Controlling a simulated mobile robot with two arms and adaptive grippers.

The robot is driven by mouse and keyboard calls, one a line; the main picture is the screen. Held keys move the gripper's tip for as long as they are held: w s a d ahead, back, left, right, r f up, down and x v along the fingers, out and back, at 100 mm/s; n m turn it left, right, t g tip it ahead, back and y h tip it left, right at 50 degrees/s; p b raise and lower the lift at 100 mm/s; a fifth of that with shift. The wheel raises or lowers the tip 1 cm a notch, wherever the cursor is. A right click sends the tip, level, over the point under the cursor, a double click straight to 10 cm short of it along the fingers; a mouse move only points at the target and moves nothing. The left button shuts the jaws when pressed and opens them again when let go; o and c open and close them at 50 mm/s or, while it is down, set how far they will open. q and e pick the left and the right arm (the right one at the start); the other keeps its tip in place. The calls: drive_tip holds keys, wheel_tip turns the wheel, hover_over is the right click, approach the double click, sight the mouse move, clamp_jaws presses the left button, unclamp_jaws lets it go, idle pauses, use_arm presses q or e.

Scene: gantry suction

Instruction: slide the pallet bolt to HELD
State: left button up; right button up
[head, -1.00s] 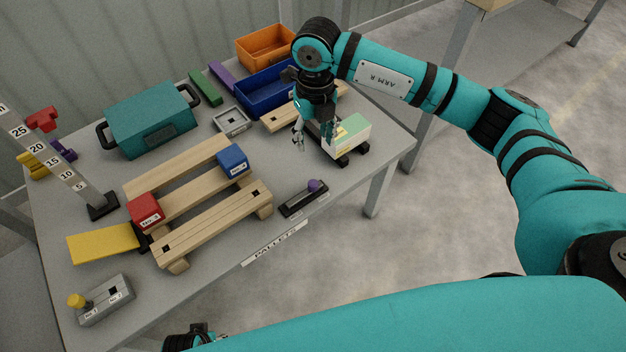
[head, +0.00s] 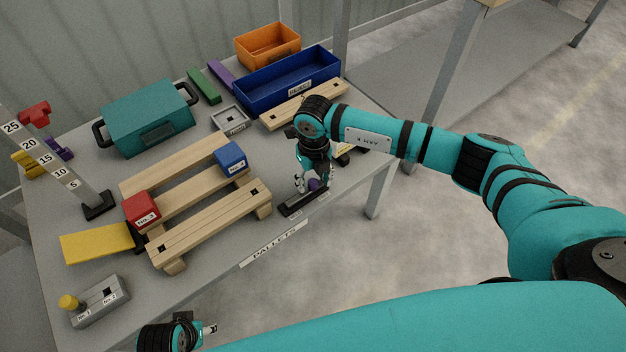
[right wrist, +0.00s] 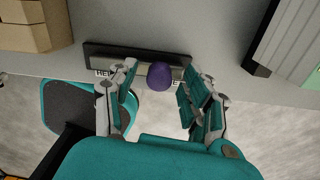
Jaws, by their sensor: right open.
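The pallet bolt is a black slide base (head: 292,209) at the table's front edge with a purple knob (head: 313,184). In the right wrist view the base (right wrist: 120,51) lies across the top and the knob (right wrist: 159,76) stands towards its right end. Partly covered lettering that starts "HEL" shows left of the knob. My right gripper (head: 316,181) is over the bolt, and in the right wrist view its open fingers (right wrist: 158,88) are on both sides of the knob, with gaps. My left gripper (head: 208,329) shows only partly at the bottom of the head view.
A wooden pallet (head: 205,222) with a red block (head: 141,208) and a blue block (head: 231,157) stands left of the bolt. The light-coloured cart (head: 349,152) is mostly hidden behind my right arm. A blue bin (head: 285,85) is at the back.

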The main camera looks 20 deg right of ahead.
drive_tip(key=shift+f, duration=0.2)
drive_tip(key=shift+c, duration=0.2)
clamp_jaws()
